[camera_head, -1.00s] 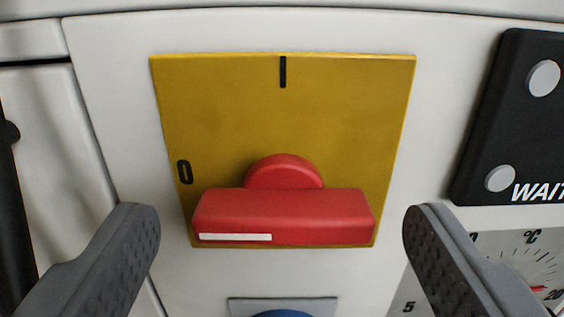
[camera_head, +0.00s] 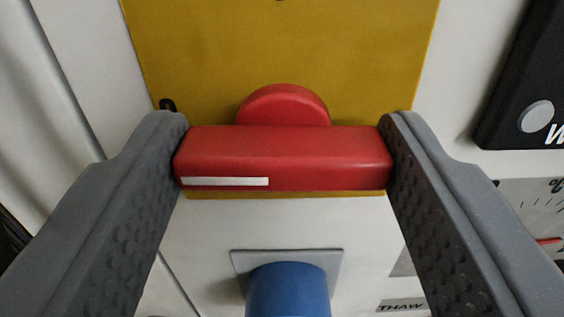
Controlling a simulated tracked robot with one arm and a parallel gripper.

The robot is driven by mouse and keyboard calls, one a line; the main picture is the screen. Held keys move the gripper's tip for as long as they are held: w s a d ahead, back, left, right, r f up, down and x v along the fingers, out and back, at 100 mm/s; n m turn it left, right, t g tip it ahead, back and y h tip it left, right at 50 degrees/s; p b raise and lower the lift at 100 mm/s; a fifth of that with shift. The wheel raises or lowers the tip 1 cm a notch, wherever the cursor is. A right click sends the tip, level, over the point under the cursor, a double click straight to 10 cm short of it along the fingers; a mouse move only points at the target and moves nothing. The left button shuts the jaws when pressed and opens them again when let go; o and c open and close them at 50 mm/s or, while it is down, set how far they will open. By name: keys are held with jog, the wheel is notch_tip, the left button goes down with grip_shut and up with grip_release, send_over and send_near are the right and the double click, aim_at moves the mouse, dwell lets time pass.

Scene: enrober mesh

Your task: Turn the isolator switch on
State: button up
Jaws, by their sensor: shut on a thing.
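The isolator switch is a red bar handle (camera_head: 285,158) with a round hub behind it, on a yellow plate (camera_head: 290,50). The handle lies horizontal, and its white stripe is at the left end, on the side of the "0" mark (camera_head: 167,104). The "I" mark at the top of the plate is almost wholly cut off by the frame edge. My gripper (camera_head: 283,150) is shut on the handle, with one grey finger against each end of the bar.
A blue knob (camera_head: 288,290) on a grey square plate sticks out just below the handle. A black panel (camera_head: 524,95) with a grey button and a temperature dial (camera_head: 532,215) are at the right.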

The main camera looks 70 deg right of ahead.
jog(key=shift+w+a+r, duration=0.1)
jog(key=m, duration=0.4)
jog(key=shift+p, duration=0.4)
jog(key=m, duration=0.4)
jog(key=shift+m, duration=0.3)
jog(key=m, duration=0.5)
jog(key=shift+f+m+b, duration=0.15)
jog(key=shift+m+b, duration=0.05)
jog(key=shift+m, duration=0.8)
jog(key=shift+f+m+b, duration=0.15)
jog(key=shift+m, duration=0.85)
jog(key=shift+s+f, duration=0.1)
jog(key=shift+s, duration=0.1)
jog(key=o, duration=1)
